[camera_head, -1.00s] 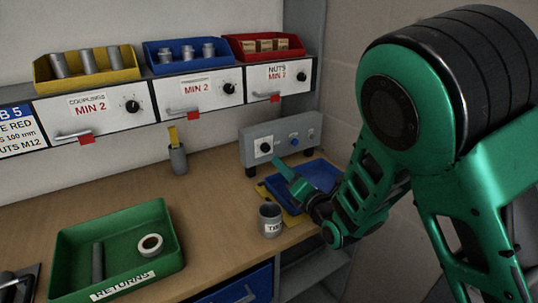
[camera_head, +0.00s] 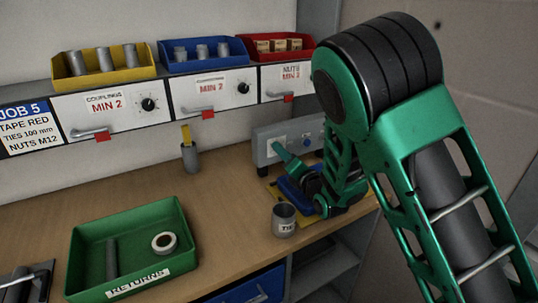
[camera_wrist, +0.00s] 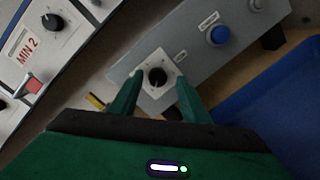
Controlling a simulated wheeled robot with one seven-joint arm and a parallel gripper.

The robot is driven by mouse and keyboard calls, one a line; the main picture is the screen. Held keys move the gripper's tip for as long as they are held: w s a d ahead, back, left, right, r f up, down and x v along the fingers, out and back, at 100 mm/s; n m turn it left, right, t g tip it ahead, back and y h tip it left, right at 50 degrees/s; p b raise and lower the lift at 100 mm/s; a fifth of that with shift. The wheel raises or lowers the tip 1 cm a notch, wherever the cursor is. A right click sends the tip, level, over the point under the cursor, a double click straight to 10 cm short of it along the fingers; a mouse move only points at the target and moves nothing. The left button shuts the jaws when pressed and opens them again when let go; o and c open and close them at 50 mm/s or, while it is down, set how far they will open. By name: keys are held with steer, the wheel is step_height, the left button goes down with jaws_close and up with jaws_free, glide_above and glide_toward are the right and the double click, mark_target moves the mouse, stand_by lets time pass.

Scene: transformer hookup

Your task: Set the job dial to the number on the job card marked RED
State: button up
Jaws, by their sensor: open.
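The job card (camera_head: 30,130) at the left edge reads JOB 5, TAPE RED, TIES 100 mm, NUTS M12. A grey control box (camera_head: 262,147) stands at the back right of the bench. In the wrist view its black dial (camera_wrist: 157,76) sits on a white square plate, with a blue button (camera_wrist: 220,35) farther along the box. My gripper (camera_wrist: 158,88) is open, its two green fingers at either side of the dial in that view. Whether they touch it I cannot tell. In the head view my gripper (camera_head: 281,151) is in front of the box and hides part of its face.
A blue tray (camera_wrist: 282,120) lies beside the box under my arm. A grey TIES cup (camera_head: 284,221) and a green RETURNS tray (camera_head: 90,232) stand on the bench. Drawers with knobs (camera_head: 148,104) and coloured bins are above.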

steer(key=shift+w+a, duration=0.2)
steer(key=shift+a, duration=0.05)
steer(key=shift+a, duration=0.1)
